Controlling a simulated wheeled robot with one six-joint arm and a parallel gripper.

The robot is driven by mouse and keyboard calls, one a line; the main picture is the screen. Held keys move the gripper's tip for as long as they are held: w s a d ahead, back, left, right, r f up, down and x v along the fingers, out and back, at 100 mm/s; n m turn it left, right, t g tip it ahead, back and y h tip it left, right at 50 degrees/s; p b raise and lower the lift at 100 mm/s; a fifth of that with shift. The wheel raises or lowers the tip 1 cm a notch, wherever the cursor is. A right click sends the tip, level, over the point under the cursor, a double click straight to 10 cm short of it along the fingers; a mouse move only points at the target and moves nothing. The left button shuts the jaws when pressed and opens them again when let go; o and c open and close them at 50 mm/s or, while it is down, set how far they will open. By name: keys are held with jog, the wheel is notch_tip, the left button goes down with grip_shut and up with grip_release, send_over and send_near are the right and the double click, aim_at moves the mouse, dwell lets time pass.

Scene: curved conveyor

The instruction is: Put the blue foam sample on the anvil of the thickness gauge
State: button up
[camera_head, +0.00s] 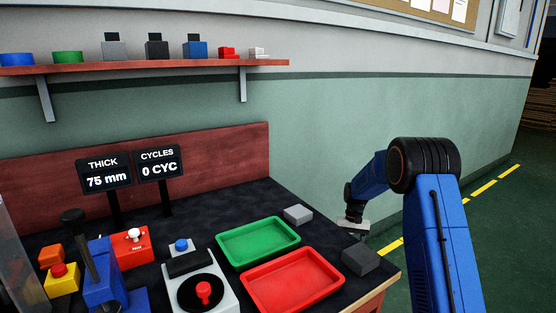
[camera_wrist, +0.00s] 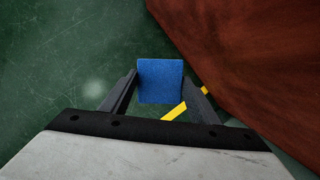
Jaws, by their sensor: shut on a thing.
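The blue foam sample (camera_wrist: 160,81) sits between the two dark fingers of my gripper (camera_head: 353,228) in the wrist view. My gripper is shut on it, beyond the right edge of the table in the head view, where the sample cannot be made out. A blue device with a black lever (camera_head: 101,272), apparently the thickness gauge, stands at the lower left of the head view, far from my gripper. The THICK display (camera_head: 104,171) behind it reads 75 mm. I cannot make out the anvil.
A green tray (camera_head: 258,263) and a red tray (camera_head: 333,303) lie on the dark table between the gauge and my gripper. Grey blocks (camera_head: 298,214) (camera_head: 361,260) sit near the right edge. A white device with a red knob (camera_head: 226,284) stands beside the trays.

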jog(key=s+f+n, duration=0.1)
jog(key=s+f, duration=0.3)
jog(key=f, duration=0.5)
jog(key=s+f+n, duration=0.2)
jog(key=s+f, duration=0.3)
jog(key=f, duration=0.4)
jog(key=shift+f+h, duration=0.35)
jog(key=shift+h, duration=0.05)
jog(key=shift+s, duration=0.1)
jog(key=shift+s+d, duration=0.1)
